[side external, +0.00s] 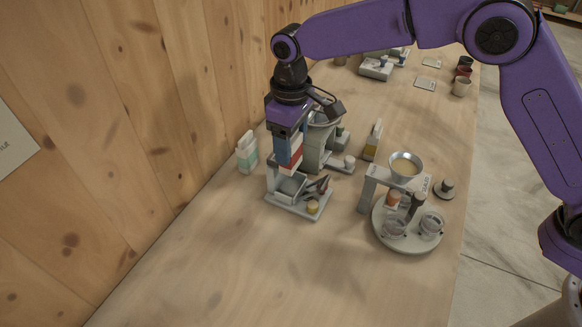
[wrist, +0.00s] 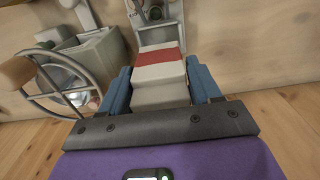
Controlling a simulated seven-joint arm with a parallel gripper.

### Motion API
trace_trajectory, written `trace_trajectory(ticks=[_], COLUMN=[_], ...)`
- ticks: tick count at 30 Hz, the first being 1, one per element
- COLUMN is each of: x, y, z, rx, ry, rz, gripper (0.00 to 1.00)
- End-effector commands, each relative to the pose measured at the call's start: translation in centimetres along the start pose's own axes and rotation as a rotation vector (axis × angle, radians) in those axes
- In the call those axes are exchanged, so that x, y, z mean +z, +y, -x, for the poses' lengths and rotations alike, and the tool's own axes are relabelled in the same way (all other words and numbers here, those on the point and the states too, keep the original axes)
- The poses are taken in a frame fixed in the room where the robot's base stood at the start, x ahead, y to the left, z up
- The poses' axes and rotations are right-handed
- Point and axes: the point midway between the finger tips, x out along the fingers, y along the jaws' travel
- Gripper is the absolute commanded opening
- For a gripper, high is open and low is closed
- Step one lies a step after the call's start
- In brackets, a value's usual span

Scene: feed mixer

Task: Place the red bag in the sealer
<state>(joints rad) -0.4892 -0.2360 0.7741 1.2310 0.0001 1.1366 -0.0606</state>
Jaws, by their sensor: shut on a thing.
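A bag, white with a red band (side external: 296,148), is held upright in my gripper (side external: 288,158). In the wrist view the red band (wrist: 160,56) shows across the bag, between the two blue fingers of my gripper (wrist: 160,82), which are shut on its sides. A grey device with a tray, dark lever and yellow knob, which looks like the sealer (side external: 288,203), stands directly below the bag. The bag's lower end is just over or at this device's tray; I cannot tell if they touch. Part of the device shows beyond the bag in the wrist view (wrist: 153,14).
A grey machine (side external: 314,152) stands close behind, its handwheel (wrist: 38,88) left in the wrist view. A white-green bag (side external: 247,152) is near the wooden wall, a yellow-white bag (side external: 373,140) at right. A funnel stand (side external: 405,166) and round turntable (side external: 405,243) are farther right. The front table is clear.

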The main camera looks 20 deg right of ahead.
Motion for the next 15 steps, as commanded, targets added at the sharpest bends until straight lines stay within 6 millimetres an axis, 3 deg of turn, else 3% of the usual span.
trace_trajectory(ticks=[4, 15], x=[0.1, 0.0], y=[0.0, 0.0], z=[-2.7, -5.6], rx=[0.000, 0.000], ry=[-0.002, -0.001], rz=[0.000, -0.001], gripper=[0.25, 0.25])
